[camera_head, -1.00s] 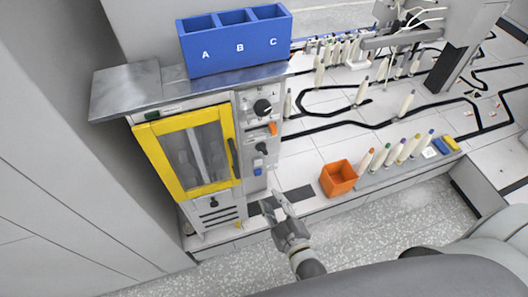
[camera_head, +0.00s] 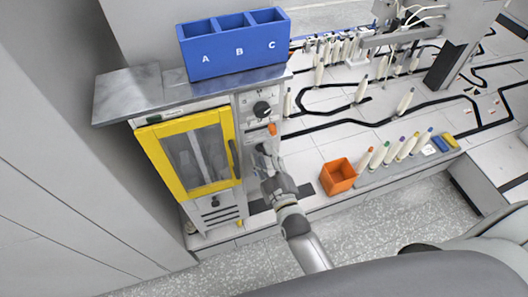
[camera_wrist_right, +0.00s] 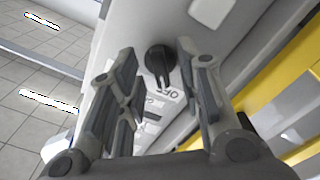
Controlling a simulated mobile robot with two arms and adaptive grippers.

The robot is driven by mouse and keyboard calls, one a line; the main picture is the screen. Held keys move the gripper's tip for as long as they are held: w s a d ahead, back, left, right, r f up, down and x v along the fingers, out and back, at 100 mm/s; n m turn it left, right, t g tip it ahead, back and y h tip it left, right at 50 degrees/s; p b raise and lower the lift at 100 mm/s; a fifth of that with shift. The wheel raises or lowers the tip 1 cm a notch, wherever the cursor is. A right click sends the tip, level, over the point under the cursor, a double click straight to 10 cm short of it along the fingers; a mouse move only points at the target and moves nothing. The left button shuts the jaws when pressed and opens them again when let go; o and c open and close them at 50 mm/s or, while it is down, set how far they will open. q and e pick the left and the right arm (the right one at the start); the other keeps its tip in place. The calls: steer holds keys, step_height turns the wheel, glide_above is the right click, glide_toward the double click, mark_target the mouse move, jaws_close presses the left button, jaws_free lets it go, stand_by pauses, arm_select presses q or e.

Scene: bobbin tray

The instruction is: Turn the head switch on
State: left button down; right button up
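The machine's narrow control panel (camera_head: 246,105) stands right of its yellow-framed door. It carries an upper black rotary knob (camera_head: 262,108), an orange switch (camera_head: 272,129) and a lower black knob, mostly hidden by my right gripper (camera_head: 263,156). In the right wrist view a black knob (camera_wrist_right: 160,60) with a pointer shows near "OFF" lettering (camera_wrist_right: 167,93). My right gripper (camera_wrist_right: 158,52) is open, with its fingertips on either side of this knob; I cannot tell whether they touch it. No label naming the head switch is readable. My left gripper is not in view.
A blue bin (camera_head: 236,50) marked A, B, C stands on the metal shelf (camera_head: 128,92) above. An orange box (camera_head: 338,177) and several bobbins (camera_head: 393,150) are to the right of my right arm. The yellow door frame (camera_head: 187,190) is close on the left.

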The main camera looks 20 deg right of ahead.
steer(key=shift+w, duration=0.7)
steer(key=c, duration=0.7)
